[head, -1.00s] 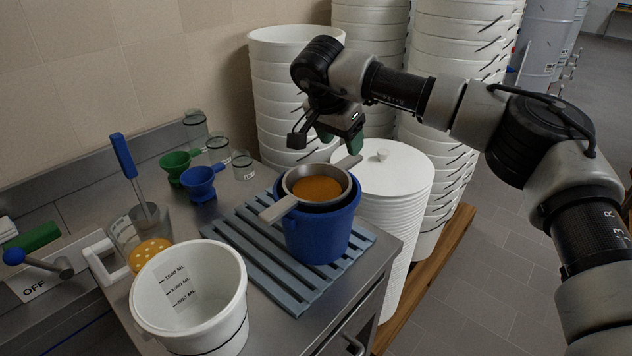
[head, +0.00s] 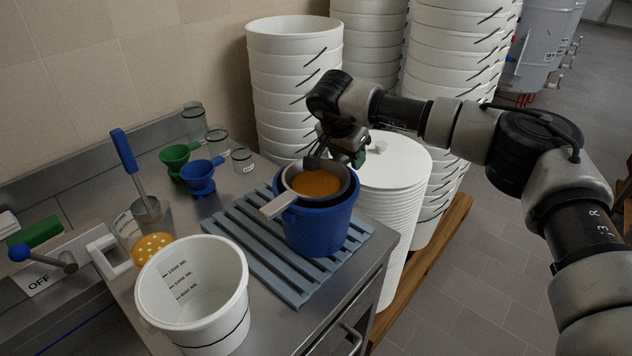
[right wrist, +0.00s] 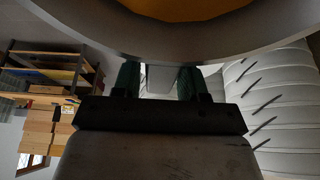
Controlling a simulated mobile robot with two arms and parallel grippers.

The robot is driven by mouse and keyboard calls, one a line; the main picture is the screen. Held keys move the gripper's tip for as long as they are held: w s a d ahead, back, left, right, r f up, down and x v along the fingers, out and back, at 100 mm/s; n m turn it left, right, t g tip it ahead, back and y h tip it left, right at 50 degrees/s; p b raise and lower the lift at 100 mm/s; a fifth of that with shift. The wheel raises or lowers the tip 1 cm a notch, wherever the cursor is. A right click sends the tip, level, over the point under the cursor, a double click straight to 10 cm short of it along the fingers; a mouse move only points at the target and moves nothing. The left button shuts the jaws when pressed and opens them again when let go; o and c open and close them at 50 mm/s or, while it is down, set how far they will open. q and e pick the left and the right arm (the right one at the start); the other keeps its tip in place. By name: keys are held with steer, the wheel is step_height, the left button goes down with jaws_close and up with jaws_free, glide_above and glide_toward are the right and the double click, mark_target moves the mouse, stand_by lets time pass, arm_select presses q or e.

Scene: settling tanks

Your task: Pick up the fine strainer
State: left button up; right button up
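The fine strainer (head: 280,205) is a steel bowl with a flat handle toward the front left and an orange-brown filling. It sits on the rim of the blue bucket (head: 316,232). My right gripper (head: 338,158) is at the strainer's far rim, pointing down. In the right wrist view the strainer's curved rim (right wrist: 170,50) lies across the top, just beyond the two green fingertips (right wrist: 158,80). The fingertips are apart with a gap between them. My left gripper is not in view.
The blue bucket stands on a slatted grey rack (head: 262,262). A white measuring bucket (head: 225,325) stands in front. Green (head: 176,158) and blue funnels (head: 202,178) and jars are behind left. White bucket stacks (head: 290,90) and a lidded stack (head: 398,165) stand close behind.

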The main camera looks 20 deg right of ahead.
steer(key=c, duration=0.7)
